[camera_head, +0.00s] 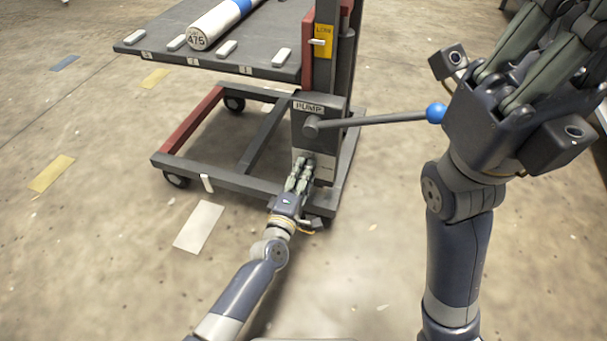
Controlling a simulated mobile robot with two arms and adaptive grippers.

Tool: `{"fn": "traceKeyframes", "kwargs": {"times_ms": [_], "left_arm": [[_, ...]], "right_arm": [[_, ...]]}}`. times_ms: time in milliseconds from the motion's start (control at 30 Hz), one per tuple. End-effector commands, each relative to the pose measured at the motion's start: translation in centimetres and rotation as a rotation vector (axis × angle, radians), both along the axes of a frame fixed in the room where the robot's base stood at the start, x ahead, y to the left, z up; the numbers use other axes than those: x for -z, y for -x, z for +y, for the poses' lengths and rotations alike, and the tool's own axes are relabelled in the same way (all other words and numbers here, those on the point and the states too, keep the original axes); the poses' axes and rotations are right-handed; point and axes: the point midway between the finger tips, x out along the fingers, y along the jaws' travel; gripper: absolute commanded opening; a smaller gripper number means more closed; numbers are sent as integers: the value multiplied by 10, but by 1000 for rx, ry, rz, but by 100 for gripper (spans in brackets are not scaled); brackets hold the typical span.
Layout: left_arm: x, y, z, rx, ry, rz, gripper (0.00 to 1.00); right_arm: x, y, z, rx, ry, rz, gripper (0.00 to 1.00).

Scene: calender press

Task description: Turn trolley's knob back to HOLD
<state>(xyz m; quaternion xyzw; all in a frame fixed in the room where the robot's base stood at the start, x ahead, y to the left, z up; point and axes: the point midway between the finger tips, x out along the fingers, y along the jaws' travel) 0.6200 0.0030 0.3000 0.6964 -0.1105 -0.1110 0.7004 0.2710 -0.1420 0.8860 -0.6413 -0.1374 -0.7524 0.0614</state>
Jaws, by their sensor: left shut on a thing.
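The trolley (250,188) stands at the upper middle, with a dark pump box (303,112) marked PUMP on its mast. A pale plate (325,168) is on the lower front of this box. My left gripper (301,172) reaches up to the plate and is shut on the knob there. Its fingers hide the knob, and I cannot read its setting or the HOLD mark. My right gripper (553,30) is large at the upper right, raised close to the camera. Its fingertips are partly cut off by the frame, so its opening cannot be told.
A grey pump lever (375,119) with a blue ball (435,113) sticks out right from the box, beside my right gripper in the picture. A white roll (214,24) marked 475 lies on the trolley's deck (270,60). The floor in front is mostly clear.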

Motion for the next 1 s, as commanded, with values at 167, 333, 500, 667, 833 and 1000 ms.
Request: {"fn": "traceKeyframes", "kwargs": {"times_ms": [167,333,500,667,833,1000], "left_arm": [[1,0,1,-1,11,6,9],[1,0,1,-1,12,6,9],[1,0,1,-1,11,6,46],[1,0,0,-1,10,4,54],[0,0,0,-1,9,4,54],[2,9,3,0,9,5,54]], "right_arm": [[-1,0,0,0,-1,-3,0],[-1,0,0,0,-1,-2,0],[0,-1,0,-1,-1,3,0],[1,-2,0,0,0,6,0],[1,-4,0,0,-3,12,0],[1,-3,0,-1,-3,11,0]]}}
